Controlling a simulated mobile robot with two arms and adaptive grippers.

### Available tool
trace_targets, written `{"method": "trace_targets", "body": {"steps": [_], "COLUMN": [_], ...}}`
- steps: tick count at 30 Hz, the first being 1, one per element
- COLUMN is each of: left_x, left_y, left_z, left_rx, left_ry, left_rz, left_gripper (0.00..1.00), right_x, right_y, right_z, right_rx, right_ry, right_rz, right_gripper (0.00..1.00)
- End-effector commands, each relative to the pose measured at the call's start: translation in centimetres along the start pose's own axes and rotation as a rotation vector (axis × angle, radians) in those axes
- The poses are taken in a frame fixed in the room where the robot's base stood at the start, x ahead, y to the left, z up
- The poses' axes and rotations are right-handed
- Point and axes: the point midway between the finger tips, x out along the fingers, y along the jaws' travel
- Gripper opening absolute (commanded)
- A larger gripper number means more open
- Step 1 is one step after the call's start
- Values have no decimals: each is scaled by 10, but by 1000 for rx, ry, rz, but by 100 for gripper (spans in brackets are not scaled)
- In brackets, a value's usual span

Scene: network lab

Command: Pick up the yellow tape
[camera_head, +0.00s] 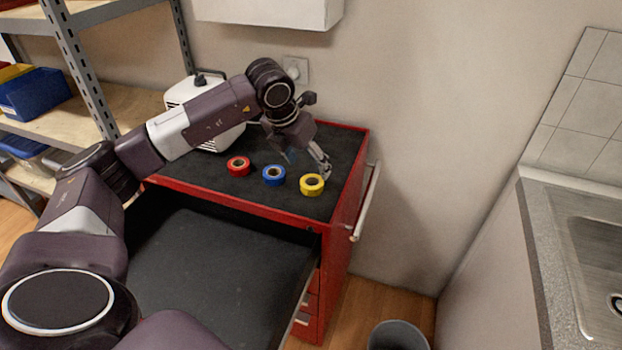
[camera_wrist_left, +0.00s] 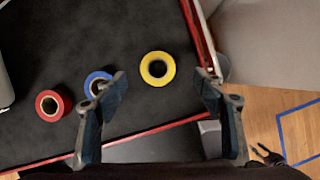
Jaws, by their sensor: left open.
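The yellow tape (camera_head: 312,185) is a roll lying flat on the black top of the red cabinet, at the right of a row of three rolls. In the left wrist view the yellow tape (camera_wrist_left: 157,69) lies ahead of and between the open fingers, apart from them. My left gripper (camera_head: 305,163) is open and empty, above the cabinet top just behind the yellow tape. It also shows in the left wrist view (camera_wrist_left: 162,95). The blue tape (camera_head: 274,175) is beside it, partly covered by a finger in the wrist view.
The red tape (camera_head: 238,166) lies at the left of the row. A white appliance (camera_head: 190,95) stands behind it. The cabinet's top drawer (camera_head: 215,260) is pulled out and empty where seen. A side handle (camera_head: 365,205), a grey bin (camera_head: 398,336) and a sink (camera_head: 600,260) are to the right.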

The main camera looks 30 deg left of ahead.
Motion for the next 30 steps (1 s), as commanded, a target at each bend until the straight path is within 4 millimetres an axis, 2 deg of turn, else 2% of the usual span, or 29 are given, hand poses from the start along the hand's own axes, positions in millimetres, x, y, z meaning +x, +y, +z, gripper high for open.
{"method": "trace_targets", "body": {"steps": [3,11,14,18,26,30], "left_x": [7,36,51,69,75,75], "left_y": [7,7,7,6,7,7], "left_z": [-2,-6,-10,-9,-9,-9], "left_rx": [-4,-3,-3,-3,-2,-2], "left_ry": [10,11,12,8,6,6], "left_rz": [23,21,20,18,19,18], "left_gripper": [64,64,64,64,64,52], "right_x": [-4,-19,-29,-31,-30,-30], "right_y": [0,1,1,1,1,2], "right_z": [2,6,4,3,-1,-3], "right_rx": [0,1,1,1,1,0], "right_ry": [-4,-11,-10,-8,-3,0], "right_rz": [0,0,1,1,1,1], "right_gripper": [32,32,32,32,32,32]}}
